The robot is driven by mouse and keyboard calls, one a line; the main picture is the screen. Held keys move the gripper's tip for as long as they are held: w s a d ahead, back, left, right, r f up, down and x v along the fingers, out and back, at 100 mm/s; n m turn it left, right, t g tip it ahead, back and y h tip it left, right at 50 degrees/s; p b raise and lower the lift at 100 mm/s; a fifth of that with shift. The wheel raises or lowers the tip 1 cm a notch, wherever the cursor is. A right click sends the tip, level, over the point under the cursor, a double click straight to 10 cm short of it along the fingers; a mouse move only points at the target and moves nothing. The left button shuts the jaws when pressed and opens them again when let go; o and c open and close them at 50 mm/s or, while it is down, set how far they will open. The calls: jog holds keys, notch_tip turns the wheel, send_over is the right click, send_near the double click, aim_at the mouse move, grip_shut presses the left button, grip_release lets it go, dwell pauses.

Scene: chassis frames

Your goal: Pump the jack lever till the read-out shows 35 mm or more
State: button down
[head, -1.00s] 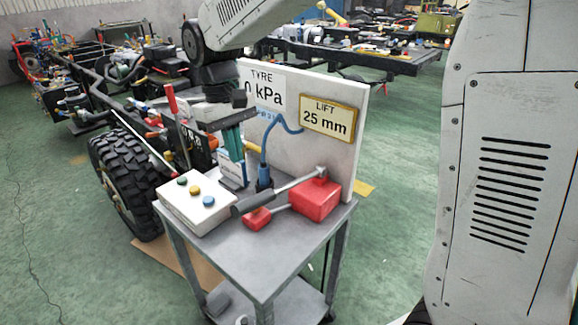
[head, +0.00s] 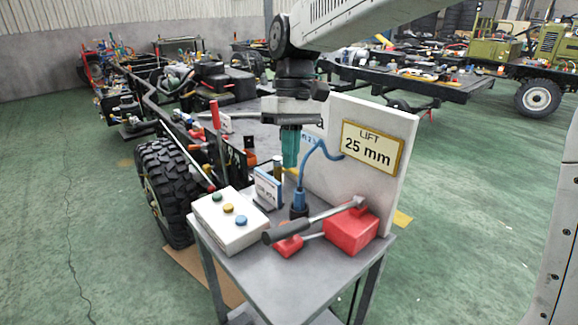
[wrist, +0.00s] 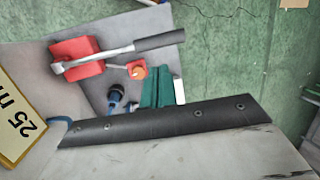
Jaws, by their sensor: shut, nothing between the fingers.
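The red jack (head: 350,233) sits on the cart top; it also shows in the wrist view (wrist: 75,55). Its grey lever (head: 325,216) lies low and slanted across it, ending in a black grip (head: 283,233), also in the wrist view (wrist: 160,40). The read-out (head: 371,151) on the upright board shows LIFT 25 mm; part of it shows in the wrist view (wrist: 22,118). My gripper (head: 290,163), with green fingers, is shut and empty. It hangs above the cart, behind and apart from the lever; its fingers show in the wrist view (wrist: 160,90).
A white box (head: 230,220) with green, yellow and blue buttons stands at the cart's left. A blue plug with a cable (head: 299,203) stands under my gripper, near a small sign (head: 268,188). The board (head: 395,120) rises behind the jack. A tyre (head: 165,185) stands left.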

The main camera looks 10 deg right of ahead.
aim_at(287, 224)
jog(key=x, duration=1.2)
jog(key=shift+s, duration=0.1)
jog(key=shift+r, duration=0.1)
